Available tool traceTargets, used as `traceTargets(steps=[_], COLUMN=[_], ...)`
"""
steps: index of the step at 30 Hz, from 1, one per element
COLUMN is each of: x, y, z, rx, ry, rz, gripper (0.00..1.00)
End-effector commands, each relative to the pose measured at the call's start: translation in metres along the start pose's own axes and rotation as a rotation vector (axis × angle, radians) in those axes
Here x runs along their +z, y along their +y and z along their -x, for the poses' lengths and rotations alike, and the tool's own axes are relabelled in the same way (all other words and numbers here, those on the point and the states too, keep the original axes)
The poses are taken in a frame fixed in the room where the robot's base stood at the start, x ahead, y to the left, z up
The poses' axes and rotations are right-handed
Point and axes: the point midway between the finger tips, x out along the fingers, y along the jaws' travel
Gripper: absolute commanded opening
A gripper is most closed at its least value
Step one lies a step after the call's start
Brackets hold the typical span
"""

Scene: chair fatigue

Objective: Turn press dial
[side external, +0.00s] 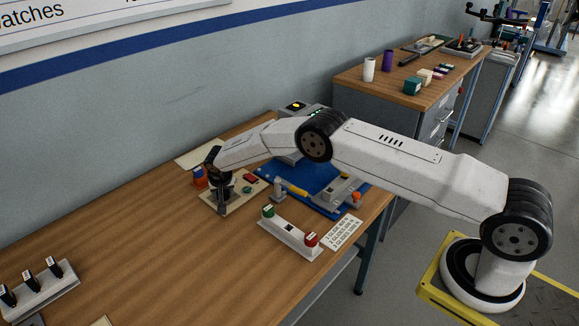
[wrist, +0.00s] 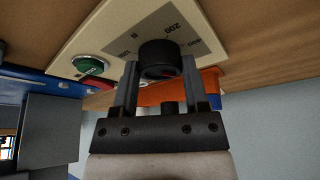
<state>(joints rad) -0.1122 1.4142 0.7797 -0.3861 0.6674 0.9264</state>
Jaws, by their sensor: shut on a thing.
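The press dial (wrist: 158,55) is a round black knob on a cream panel (wrist: 112,28) with a grey scale plate, where "200" and "400" can be read. My gripper (wrist: 158,75) has one finger on each side of the knob and is shut on it. In the side view my gripper (side external: 222,198) points down at the cream panel (side external: 243,196) on the wooden table and hides the dial. A green button (wrist: 90,66) sits on the panel beside the dial, and a red part lies partly hidden near it.
An orange and blue object (side external: 200,178) stands close beside my gripper. A grey rack with black-topped items (side external: 38,290) is at the left. The table's middle is clear.

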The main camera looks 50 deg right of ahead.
Motion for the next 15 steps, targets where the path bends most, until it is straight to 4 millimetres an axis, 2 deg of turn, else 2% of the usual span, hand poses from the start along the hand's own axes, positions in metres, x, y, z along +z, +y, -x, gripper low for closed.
traceTargets(steps=[5, 6, 9, 15], x=[0.0003, 0.0003, 0.0003, 0.0002], y=[0.0004, 0.0004, 0.0004, 0.0001], z=[-0.0002, -0.0002, -0.0002, -0.0001], rx=[0.002, 0.002, 0.002, 0.001], ry=[-0.001, -0.001, -0.001, 0.000], rz=[-0.001, -0.001, -0.001, -0.002], gripper=[0.00, 0.64, 0.93, 0.93])
